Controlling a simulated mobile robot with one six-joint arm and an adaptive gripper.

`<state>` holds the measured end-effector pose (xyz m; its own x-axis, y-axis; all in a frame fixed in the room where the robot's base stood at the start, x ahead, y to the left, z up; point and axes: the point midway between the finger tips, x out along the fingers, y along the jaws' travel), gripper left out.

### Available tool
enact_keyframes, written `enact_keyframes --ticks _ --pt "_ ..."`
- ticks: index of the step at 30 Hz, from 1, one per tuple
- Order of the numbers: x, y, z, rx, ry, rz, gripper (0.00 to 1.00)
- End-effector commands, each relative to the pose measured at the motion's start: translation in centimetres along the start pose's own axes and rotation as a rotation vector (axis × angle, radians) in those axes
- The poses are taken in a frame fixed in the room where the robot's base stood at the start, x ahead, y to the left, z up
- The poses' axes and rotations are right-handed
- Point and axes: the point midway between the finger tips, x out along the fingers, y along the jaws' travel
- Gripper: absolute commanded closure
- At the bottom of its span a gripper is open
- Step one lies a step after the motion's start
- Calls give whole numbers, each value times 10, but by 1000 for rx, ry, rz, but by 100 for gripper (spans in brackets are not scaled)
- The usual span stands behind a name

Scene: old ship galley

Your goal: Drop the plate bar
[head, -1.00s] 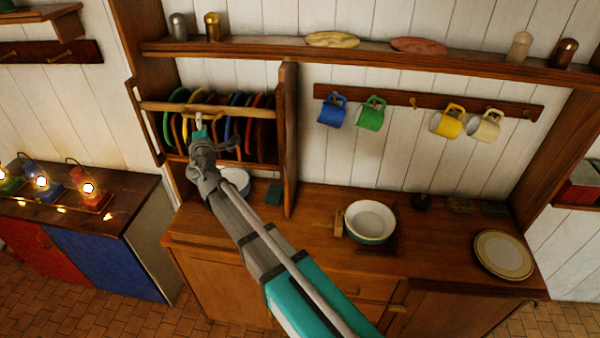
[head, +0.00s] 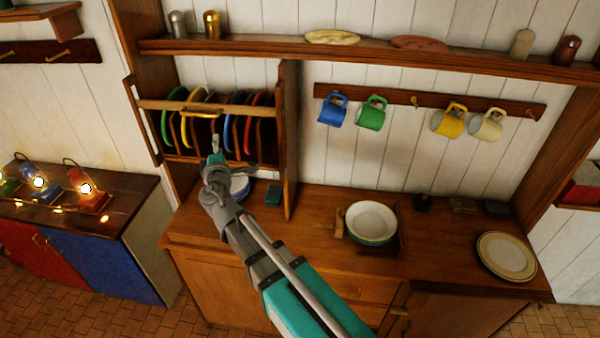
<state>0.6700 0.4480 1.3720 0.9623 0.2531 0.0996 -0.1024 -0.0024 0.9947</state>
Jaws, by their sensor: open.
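The plate bar (head: 155,105) is a light wooden rail with a yellow handle (head: 201,115) near its middle. It runs across the front of the plate rack (head: 288,140), at the upper part of the plates. Several coloured plates (head: 167,120) stand on edge behind it. My gripper (head: 220,158) is open and empty in front of the rack. It is below the bar and handle and looks apart from them. My gripper and wrist hide the lower middle of the rack.
Below the rack, a bowl (head: 239,187) and a teal block (head: 273,195) sit on the counter. A white bowl (head: 370,220) and a flat plate (head: 506,256) are to the right. Mugs (head: 333,110) hang above. Lit lanterns (head: 86,187) stand on the left cabinet.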

Motion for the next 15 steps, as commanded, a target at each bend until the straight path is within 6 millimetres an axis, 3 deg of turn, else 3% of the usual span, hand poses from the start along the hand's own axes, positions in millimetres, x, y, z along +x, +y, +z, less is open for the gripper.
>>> enact_keyframes --ticks 15 --pt "8 -37 64 83 -84 -133 46"
